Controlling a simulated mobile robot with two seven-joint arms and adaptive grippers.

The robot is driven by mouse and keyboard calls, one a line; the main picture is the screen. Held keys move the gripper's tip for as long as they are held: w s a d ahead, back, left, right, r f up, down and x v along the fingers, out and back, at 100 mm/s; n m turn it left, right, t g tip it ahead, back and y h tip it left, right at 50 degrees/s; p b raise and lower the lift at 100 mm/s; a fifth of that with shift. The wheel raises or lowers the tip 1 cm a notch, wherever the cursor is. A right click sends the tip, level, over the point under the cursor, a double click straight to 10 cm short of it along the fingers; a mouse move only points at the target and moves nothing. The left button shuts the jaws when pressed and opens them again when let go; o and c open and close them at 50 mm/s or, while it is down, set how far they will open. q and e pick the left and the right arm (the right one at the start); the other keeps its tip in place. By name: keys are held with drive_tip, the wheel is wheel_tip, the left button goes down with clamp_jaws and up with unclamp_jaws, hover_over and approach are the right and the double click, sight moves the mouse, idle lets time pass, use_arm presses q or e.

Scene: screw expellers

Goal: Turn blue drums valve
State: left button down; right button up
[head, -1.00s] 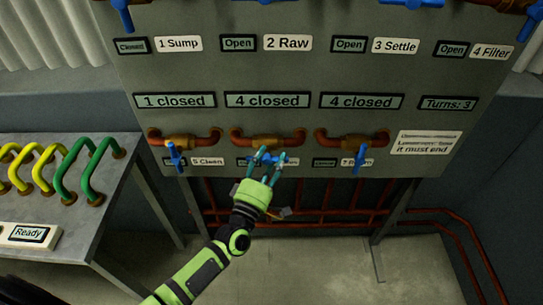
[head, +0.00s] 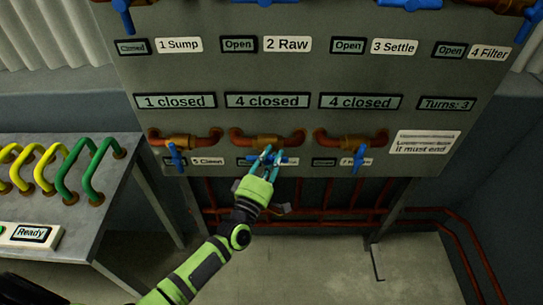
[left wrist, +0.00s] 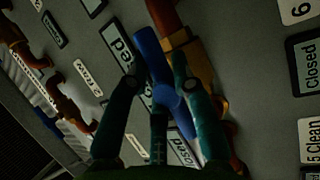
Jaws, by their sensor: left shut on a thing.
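The grey valve panel (head: 285,75) carries a lower row of three brass valves with blue handles. My left gripper (head: 268,155) is at the middle one and shut on its blue handle (head: 284,160), which lies roughly level. In the left wrist view the blue handle (left wrist: 152,55) runs between the two teal fingers, beside the brass valve body (left wrist: 188,60). The fingers partly hide the handle and the label and display behind it. My right gripper is not in view.
Blue handles at the left (head: 175,157) and right (head: 358,158) valves hang down on either side. Displays above read "1 closed", "4 closed", "4 closed" and "Turns: 3" (head: 447,104). A bench (head: 115,185) with green and yellow hoops stands at left. Red pipes (head: 330,225) run below.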

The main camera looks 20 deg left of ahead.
use_arm(q)
drive_tip(key=m+g+p, duration=0.2)
drive_tip(key=m+p, duration=0.2)
drive_tip(key=p, duration=0.2)
drive_tip(key=m+g+p, duration=0.2)
drive_tip(key=m+p, duration=0.3)
drive_tip(key=p, duration=0.1)
drive_tip(key=shift+f, duration=0.2)
drive_tip(key=shift+a+f+m+g+y+p, duration=0.1)
drive_tip(key=shift+f+m+g+y+p, duration=0.2)
drive_tip(key=shift+m+g+p, duration=0.5)
drive_tip(key=c, duration=1)
unclamp_jaws()
